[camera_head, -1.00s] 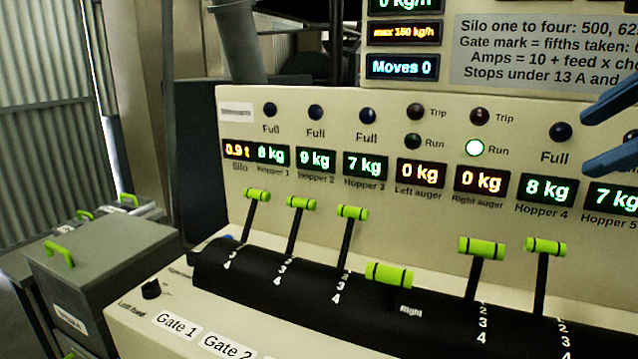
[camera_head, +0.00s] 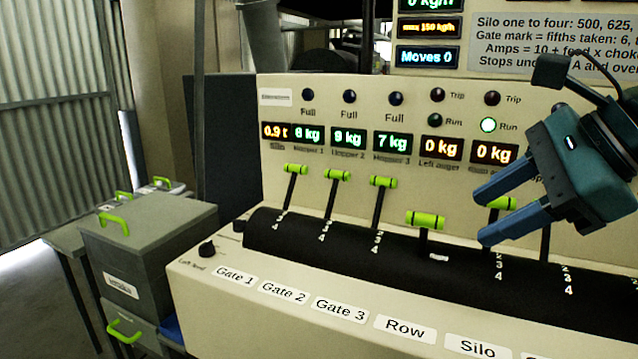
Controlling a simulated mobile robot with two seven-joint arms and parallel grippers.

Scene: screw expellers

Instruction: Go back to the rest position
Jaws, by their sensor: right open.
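I cannot tell whether the fingers touch that handle. My left gripper is not in view. The console (camera_head: 225,285) carries several black levers with green handles, such as the Gate 1 lever (camera_head: 296,169), the Gate 2 lever (camera_head: 338,175), the Gate 3 lever (camera_head: 383,182) and the Row lever (camera_head: 425,221).
A grey cabinet (camera_head: 150,240) with green handles stands left of the console. The display (camera_head: 428,56) reads Moves 0. Open floor (camera_head: 35,310) shows at the lower left.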

